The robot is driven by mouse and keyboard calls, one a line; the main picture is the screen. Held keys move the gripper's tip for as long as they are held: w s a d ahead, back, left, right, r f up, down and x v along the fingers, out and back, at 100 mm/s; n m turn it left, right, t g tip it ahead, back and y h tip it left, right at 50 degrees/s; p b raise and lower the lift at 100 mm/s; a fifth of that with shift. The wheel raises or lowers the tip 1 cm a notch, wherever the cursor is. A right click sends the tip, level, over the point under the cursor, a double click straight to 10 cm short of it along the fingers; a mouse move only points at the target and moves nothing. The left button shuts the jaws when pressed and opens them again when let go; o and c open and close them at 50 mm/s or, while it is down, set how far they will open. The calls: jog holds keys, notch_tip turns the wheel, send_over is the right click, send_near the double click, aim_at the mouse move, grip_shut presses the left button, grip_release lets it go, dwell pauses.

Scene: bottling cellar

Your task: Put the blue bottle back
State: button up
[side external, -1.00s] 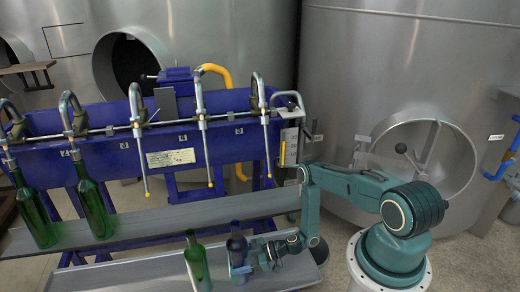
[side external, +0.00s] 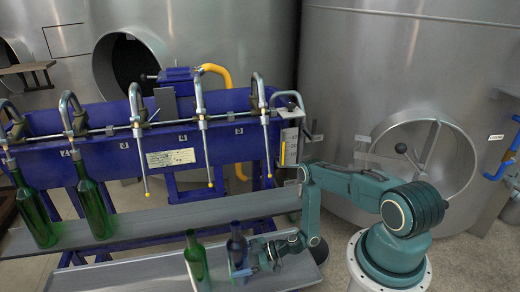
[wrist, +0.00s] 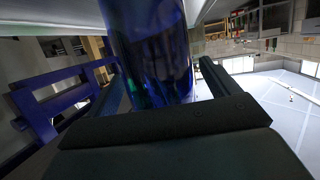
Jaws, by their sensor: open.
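The blue bottle (side external: 237,248) stands upright on the lower front shelf (side external: 140,273), just right of a green bottle (side external: 196,262). My gripper (side external: 252,268) is at the bottle's right side, low on its body. In the wrist view the blue bottle (wrist: 152,50) rises between the two open fingers of my gripper (wrist: 165,88). I cannot tell whether either finger touches the glass. The bottle's base is partly hidden by my gripper in the side view.
Two green bottles (side external: 93,208) (side external: 34,212) stand on the upper shelf (side external: 170,217) under filler spouts at the left. Other spouts (side external: 205,150) hang over empty shelf. The blue filling machine (side external: 110,150) stands behind. A large steel tank (side external: 400,80) is behind my arm.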

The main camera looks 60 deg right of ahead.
jog(key=v, duration=1.2)
dwell(0.7)
jog(key=w+a+r+m+g+h, duration=0.1)
jog(key=a+r+g, duration=0.15)
jog(key=r, duration=0.85)
jog(key=w+a+r+m+g, duration=0.15)
jog(key=r+g, duration=0.25)
jog(key=r, duration=0.6)
jog(key=w+a+r+m+g+h, duration=0.1)
jog(key=w+r+g, duration=0.15)
jog(key=r, duration=0.85)
jog(key=s+a+r+h, duration=0.4)
jog(key=s+r, duration=0.3)
jog(key=r, duration=0.6)
jog(key=s+r+m+t+h, duration=0.1)
jog(key=s+r+m, duration=0.1)
jog(key=s, duration=0.4)
jog(key=s+a+r+m+t+h, duration=0.1)
jog(key=s+r+m+t, duration=0.1)
jog(key=s+r, duration=0.3)
jog(key=shift+s+r+h, duration=0.2)
jog(key=shift+s+h, duration=0.2)
jog(key=shift+s, duration=0.5)
